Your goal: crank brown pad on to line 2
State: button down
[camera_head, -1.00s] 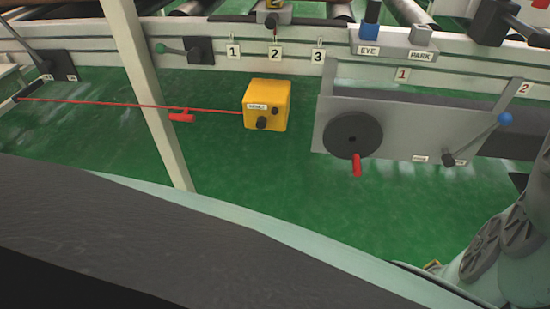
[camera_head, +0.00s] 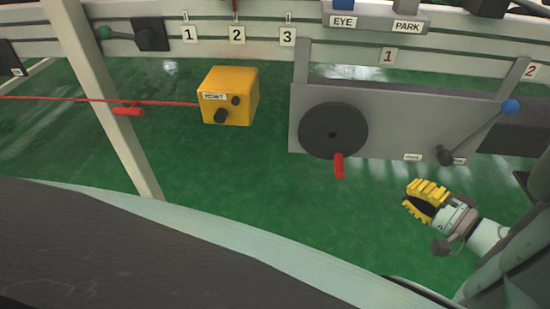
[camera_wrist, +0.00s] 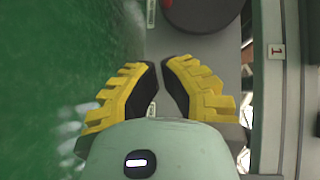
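The crank is a dark round wheel (camera_head: 332,130) with a red handle (camera_head: 339,166) pointing down, on a grey panel (camera_head: 385,105). The wheel also shows at the top of the wrist view (camera_wrist: 205,12), with a bit of red at its left. Red number plates 1 (camera_head: 388,56) and 2 (camera_head: 531,71) are on the rail above the panel. My gripper (camera_head: 406,196) is right of and below the red handle, apart from it. Its yellow fingers are empty, with a small gap between the tips (camera_wrist: 159,64). I cannot make out a brown pad.
A yellow box (camera_head: 228,96), a red cord (camera_head: 70,99) and a pale post (camera_head: 104,105) are to the left. The green floor (camera_head: 270,190) below the wheel is clear.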

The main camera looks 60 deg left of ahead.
jog(key=s+a+f+b, duration=0.1)
jog(key=s+a+b, duration=0.3)
jog(key=a, duration=0.8)
jog(key=shift+s+a+f+b, duration=0.2)
jog(key=shift+a+b, duration=0.1)
jog(key=shift+b, duration=0.35)
jog(key=shift+w, duration=0.1)
jog(key=shift+s+a+f+m+y+b, duration=0.25)
jog(key=shift+s+f+m+y+b, duration=0.2)
jog(key=shift+y, duration=0.35)
